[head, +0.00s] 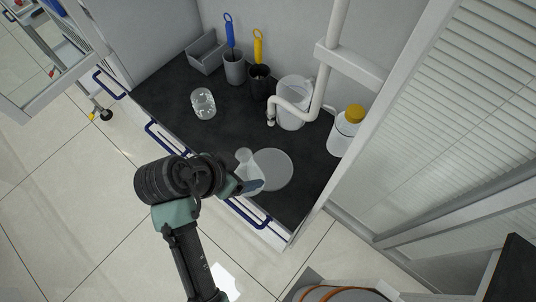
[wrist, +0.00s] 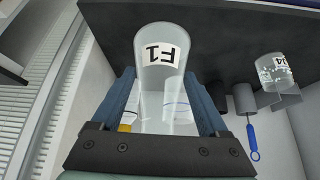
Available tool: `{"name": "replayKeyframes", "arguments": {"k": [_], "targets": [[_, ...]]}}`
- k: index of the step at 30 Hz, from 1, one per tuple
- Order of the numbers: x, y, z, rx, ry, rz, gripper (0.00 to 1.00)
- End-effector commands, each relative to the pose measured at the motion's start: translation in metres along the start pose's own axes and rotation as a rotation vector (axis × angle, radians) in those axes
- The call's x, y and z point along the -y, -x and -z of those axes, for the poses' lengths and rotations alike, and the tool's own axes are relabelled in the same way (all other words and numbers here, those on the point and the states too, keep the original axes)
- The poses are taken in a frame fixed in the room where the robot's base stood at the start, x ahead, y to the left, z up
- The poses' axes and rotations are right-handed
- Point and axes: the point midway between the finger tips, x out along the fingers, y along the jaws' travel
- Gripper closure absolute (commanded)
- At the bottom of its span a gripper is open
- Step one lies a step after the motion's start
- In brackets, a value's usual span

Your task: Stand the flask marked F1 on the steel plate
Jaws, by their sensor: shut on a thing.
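The clear flask marked F1 (wrist: 163,52) is between the two fingers of my gripper (wrist: 166,98) in the wrist view, its label upside down there. My gripper is shut on it. In the head view the flask (head: 244,158) shows at my gripper (head: 248,186), partly hidden by a finger. The round, pale grey steel plate (head: 277,170) lies on the dark worktop near its front edge. The flask overlaps the plate's left side in the head view. I cannot tell whether its base touches anything.
Another clear vessel (head: 203,103) stands on the dark worktop (head: 165,98) at left. A grey bin (head: 206,52), two brush holders (head: 235,68), a clear container (head: 292,103) under a white pipe (head: 331,60), and a yellow-capped bottle (head: 345,130) stand behind. Blue rails (head: 248,215) line the front.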

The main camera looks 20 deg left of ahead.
Motion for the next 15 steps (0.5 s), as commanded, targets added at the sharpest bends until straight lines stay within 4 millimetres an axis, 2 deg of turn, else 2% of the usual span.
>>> {"name": "replayKeyframes", "arguments": {"k": [1,3,10,12,15], "targets": [[0.001,-0.005,0.015,-0.002,-0.004,-0.002,0.83],[0.002,-0.015,0.029,-0.001,-0.004,-0.002,0.83],[0.005,-0.042,0.07,-0.001,-0.002,0.0,0.83],[0.005,-0.053,0.057,0.003,0.004,-0.002,0.83],[0.005,-0.063,0.05,0.001,0.003,-0.001,0.83]]}}
